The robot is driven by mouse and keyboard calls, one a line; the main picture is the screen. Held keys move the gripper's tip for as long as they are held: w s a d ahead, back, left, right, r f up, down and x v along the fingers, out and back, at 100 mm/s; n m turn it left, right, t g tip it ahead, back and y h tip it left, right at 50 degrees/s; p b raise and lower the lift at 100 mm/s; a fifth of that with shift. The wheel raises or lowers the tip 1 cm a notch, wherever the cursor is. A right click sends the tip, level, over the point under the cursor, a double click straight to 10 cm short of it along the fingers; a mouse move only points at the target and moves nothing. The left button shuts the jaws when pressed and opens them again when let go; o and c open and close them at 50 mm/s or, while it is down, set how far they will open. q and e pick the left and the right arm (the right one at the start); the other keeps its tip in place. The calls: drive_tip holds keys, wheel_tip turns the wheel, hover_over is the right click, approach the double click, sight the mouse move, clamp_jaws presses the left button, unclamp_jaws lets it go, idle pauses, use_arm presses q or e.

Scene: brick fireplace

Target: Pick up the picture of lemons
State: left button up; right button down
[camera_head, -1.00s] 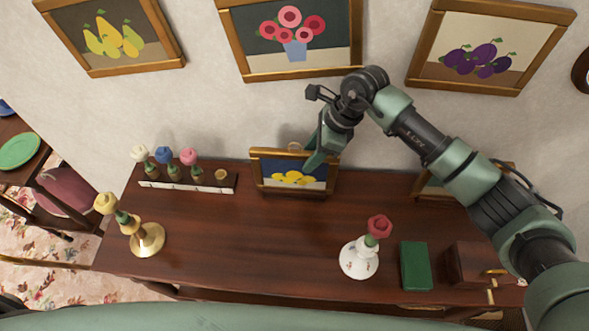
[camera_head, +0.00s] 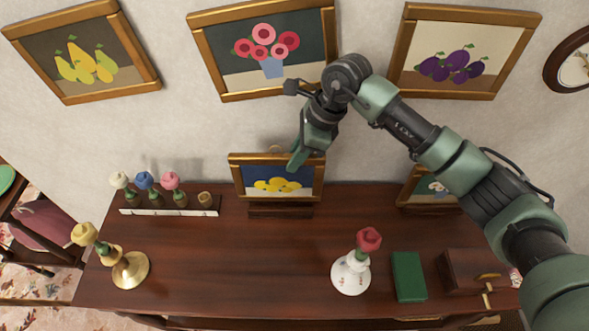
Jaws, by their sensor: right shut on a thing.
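The picture of lemons (camera_head: 255,186) is a small wooden-framed picture with yellow lemons on a dark blue ground. It is upright, raised a little above its dark wooden stand (camera_head: 280,212) at the back of the sideboard. My right gripper (camera_head: 296,160) reaches down from above and is shut on the upper part of its frame, right of the middle. A green finger covers a bit of the picture's front; the other finger is mostly hidden behind. My left gripper is not in view.
The sideboard (camera_head: 230,265) has clear room in its middle. A flower rack (camera_head: 170,212) and brass candlestick (camera_head: 130,268) stand left. A white vase (camera_head: 350,275), green book (camera_head: 408,276), wooden box (camera_head: 470,268) and another small picture (camera_head: 415,190) are right. Framed pictures hang on the wall behind.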

wheel_tip(320, 180, up, 15)
drive_tip(key=b, duration=0.3)
drive_tip(key=shift+r+b, duration=0.2)
drive_tip(key=shift+b, duration=0.2)
